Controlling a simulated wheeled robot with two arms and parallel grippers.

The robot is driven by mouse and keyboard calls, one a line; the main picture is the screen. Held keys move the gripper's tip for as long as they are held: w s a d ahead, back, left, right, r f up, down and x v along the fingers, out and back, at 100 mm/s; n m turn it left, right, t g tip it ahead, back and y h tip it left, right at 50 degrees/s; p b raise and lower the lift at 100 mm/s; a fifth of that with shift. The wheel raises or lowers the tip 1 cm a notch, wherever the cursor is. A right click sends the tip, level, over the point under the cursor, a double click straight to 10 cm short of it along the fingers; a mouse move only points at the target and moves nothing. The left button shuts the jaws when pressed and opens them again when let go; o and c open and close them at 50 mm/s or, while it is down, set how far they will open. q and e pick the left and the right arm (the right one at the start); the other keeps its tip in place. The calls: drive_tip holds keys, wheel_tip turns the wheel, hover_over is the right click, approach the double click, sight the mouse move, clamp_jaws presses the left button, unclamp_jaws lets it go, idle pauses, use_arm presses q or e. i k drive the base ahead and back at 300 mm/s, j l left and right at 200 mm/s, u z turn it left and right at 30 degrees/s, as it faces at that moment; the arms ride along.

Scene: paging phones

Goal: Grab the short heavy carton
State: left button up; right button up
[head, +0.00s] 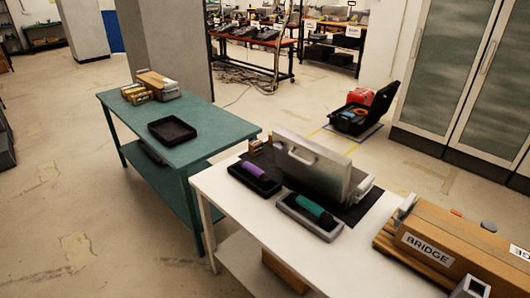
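A long brown carton (455,245) labelled "BRIDGE" lies at the right on the white table (240,213), over wooden slats. A smaller brown carton (158,85) sits at the back of the green table (205,152). Small yellowish-brown boxes (137,94) stand beside it. Another brown box (284,271) is partly hidden beneath the white table top. I cannot tell from sight which carton is heavy.
A black tray (172,130) is on the green table. A silver case (312,167) stands on a dark mat, behind trays holding a purple roll (258,172) and a teal roll (311,207). An open black case (355,118) is on the floor. Floor at left is clear.

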sight(255, 147)
drive_tip(key=i+j, duration=0.2)
drive_tip(key=i+j+z, duration=0.15)
drive_tip(key=j, duration=0.3)
drive_tip(key=i+j, duration=0.25)
drive_tip(key=i+j+z, duration=0.2)
drive_tip(key=i+j, duration=0.2)
drive_tip(key=j, duration=0.2)
drive_tip(key=i+j+z, duration=0.1)
drive_tip(key=j, duration=0.2)
drive_tip(key=i+j+z, duration=0.1)
drive_tip(key=i+j, duration=0.15)
drive_tip(key=i+j+z, duration=0.1)
drive_tip(key=j, duration=0.3)
drive_tip(key=i+j+z, duration=0.1)
drive_tip(key=j, duration=0.25)
drive_tip(key=i+j, duration=0.2)
drive_tip(key=j, duration=0.2)
drive_tip(key=i+j+z, duration=0.15)
drive_tip(key=j, duration=0.2)
drive_tip(key=i+j, duration=0.2)
drive_tip(key=i, duration=0.15)
drive_tip(key=z, duration=0.05)
